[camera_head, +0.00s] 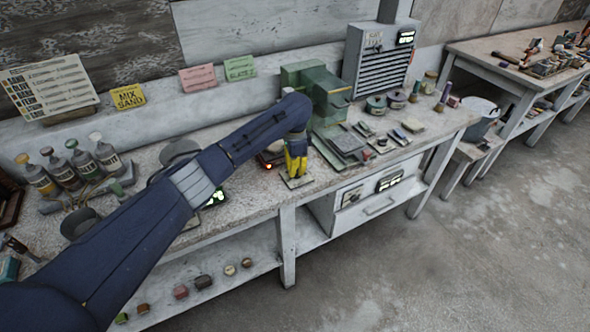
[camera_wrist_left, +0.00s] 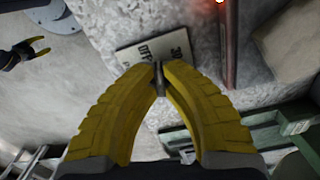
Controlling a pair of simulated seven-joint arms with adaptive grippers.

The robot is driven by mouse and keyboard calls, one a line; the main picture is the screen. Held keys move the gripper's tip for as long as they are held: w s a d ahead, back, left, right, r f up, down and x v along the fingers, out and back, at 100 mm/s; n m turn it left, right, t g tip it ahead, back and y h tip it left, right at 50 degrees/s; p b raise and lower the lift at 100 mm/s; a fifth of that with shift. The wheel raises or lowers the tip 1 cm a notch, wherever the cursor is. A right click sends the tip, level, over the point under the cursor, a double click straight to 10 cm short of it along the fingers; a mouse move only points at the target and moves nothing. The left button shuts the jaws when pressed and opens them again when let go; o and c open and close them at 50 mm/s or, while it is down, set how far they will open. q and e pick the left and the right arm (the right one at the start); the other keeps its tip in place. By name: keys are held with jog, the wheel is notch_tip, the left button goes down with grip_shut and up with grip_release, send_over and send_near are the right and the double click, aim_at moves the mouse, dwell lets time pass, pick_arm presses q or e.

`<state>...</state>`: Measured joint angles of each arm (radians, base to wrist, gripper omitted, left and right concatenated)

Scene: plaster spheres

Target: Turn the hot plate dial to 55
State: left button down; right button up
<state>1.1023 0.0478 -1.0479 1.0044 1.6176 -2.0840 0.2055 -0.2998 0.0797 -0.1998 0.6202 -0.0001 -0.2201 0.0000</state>
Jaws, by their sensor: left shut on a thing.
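My left gripper (camera_head: 297,177) points down at the bench, over a small pale dial plate (camera_head: 298,184) in front of the hot plate (camera_head: 270,158). In the left wrist view its yellow fingers (camera_wrist_left: 159,85) are shut on a thin dark piece, the dial (camera_wrist_left: 159,74). The plate under it (camera_wrist_left: 140,52) reads "OFF" and seemingly "30"; the fingers hide its lower part, and I cannot tell the dial's setting. An orange-red light (camera_wrist_left: 220,2) glows beside the plate. My right gripper (camera_wrist_left: 38,46), with its yellow fingers apart, shows at the left of the wrist view.
A green machine (camera_head: 328,95) and a grey vented box (camera_head: 380,60) stand behind. Several bottles (camera_head: 90,165) stand at the bench's left. Small plates and tins lie to the right of the gripper. My left arm hides part of the bench middle.

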pick_arm(q)
jog(key=m, duration=0.5)
jog(key=shift+w+m, duration=0.1)
jog(key=shift+m, duration=0.2)
jog(key=m, duration=1)
jog(key=shift+w+d+m, duration=0.1)
jog(key=shift+d+m, duration=0.05)
jog(key=shift+m, duration=0.25)
jog(key=m, duration=0.5)
jog(key=shift+d+m, duration=0.1)
jog(key=shift+m, duration=0.5)
jog(key=c, duration=1.5)
grip_release()
notch_tip(320, 180, up, 12)
